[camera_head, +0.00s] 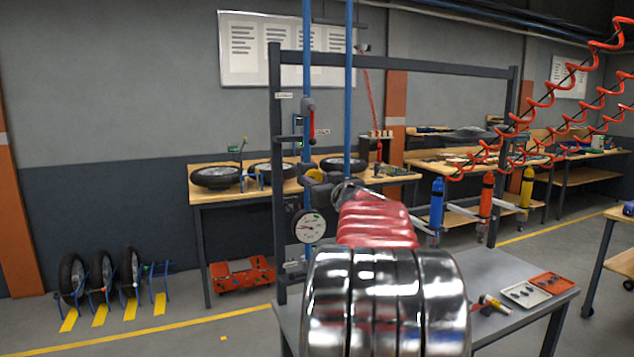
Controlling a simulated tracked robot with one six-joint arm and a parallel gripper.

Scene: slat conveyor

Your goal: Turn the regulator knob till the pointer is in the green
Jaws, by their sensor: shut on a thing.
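The regulator (316,177), with yellow and dark parts, sits on the blue pipe of the grey frame. Its round white gauge (309,227) hangs just below. A small green patch shows near the upper right of the dial; the thin pointer is too small to read surely. My gripper (340,188) is at the right side of the regulator, shut at the place of the regulator knob. My red and chrome arm reaches up to it from the front and hides most of the knob and fingers.
A grey bench (535,312) below holds a grey tray (525,293), a red tray (552,284) and a yellow-handled tool (494,304). A red-handled valve (311,122) is above on the pipe. Coiled red hoses (548,95) hang at right, over blue, orange and yellow cylinders.

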